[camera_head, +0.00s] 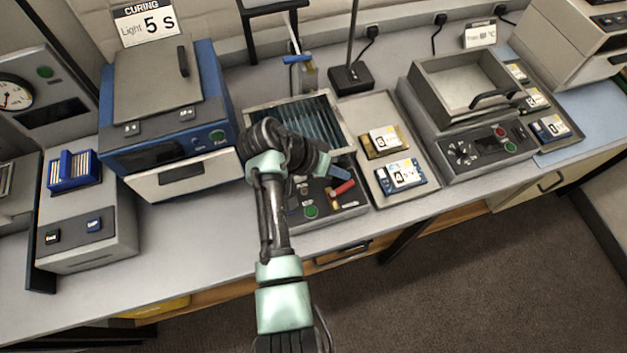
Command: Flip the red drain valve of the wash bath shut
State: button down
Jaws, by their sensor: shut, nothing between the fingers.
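The wash bath (338,118) stands in the middle of the bench, with dark upright plates inside its metal frame. Its red drain valve handle (343,187) is on the dark front panel, to the right of a green button (311,211). The handle lies slanted, rising to the right. My arm reaches in from the bottom, and its wrist covers the bath's front left part.
A tray (417,145) with labelled cards lies right of the bath. Beyond it is a grey machine with an open basin (465,82). A blue curing box (165,110) stands to the left. A blue-handled tool (297,59) rises behind the bath. The bench's front strip is clear.

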jog(key=shift+s, duration=0.15)
jog(key=shift+s+a+p, duration=0.3)
jog(key=shift+s+p, duration=0.3)
jog(key=shift+p, duration=0.05)
jog(key=b+v, duration=0.2)
jog(key=v, duration=1.1)
dwell(0.4)
